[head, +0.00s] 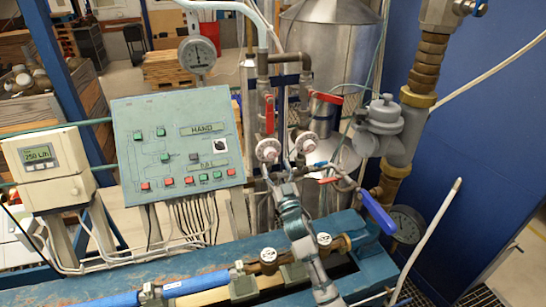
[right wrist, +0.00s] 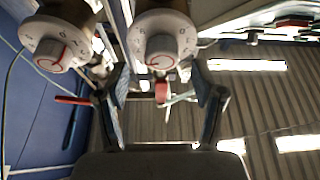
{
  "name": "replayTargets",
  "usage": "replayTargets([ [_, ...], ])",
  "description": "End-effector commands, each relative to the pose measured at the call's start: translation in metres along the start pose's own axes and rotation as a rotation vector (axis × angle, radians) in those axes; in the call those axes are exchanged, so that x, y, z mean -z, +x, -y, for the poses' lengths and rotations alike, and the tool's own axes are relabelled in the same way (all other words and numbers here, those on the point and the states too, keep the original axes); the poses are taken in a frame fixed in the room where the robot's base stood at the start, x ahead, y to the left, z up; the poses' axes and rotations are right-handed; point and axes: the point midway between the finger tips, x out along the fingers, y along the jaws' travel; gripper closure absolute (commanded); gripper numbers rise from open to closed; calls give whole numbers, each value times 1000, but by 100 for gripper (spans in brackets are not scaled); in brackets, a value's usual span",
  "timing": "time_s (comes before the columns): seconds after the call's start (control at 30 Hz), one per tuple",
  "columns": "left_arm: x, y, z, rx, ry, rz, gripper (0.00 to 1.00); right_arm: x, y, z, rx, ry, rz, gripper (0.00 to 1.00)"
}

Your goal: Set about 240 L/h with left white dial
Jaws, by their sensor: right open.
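The left white dial (head: 268,150) is on the pipework right of the green panel, with the right white dial (head: 305,142) beside it. The right wrist view looks turned over, so the left dial (right wrist: 162,38) is at its centre top and the right dial (right wrist: 58,45) at its left. My right gripper (head: 283,178) is just below the left dial. In the wrist view its fingers (right wrist: 160,85) are spread and empty, with the dial beyond the tips; contact cannot be told. The meter display (head: 38,153) seems to read 250 L/h. My left gripper is not in view.
A green control panel (head: 180,145) stands left of the dials. Red valve handles (head: 269,113) are above them, and a blue lever (head: 376,212) is to the right. A blue bench beam (head: 120,281) with pipes runs below. A round gauge (head: 197,55) is above the panel.

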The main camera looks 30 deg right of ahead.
Motion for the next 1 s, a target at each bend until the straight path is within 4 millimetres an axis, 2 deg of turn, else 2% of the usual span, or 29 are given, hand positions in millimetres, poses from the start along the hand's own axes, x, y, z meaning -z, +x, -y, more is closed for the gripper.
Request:
replayTargets([
  [0.1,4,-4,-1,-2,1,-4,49,2,22,0,-2,-1,0,32],
  [0.23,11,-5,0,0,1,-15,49,2,35,-1,-1,-1,-2,32],
  [0.6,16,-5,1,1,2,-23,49,0,41,-2,-1,0,0,32],
  [0.83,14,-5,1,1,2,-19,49,0,41,-2,-1,0,0,90],
  [1.0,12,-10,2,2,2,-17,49,2,41,-3,8,-26,1,92],
])
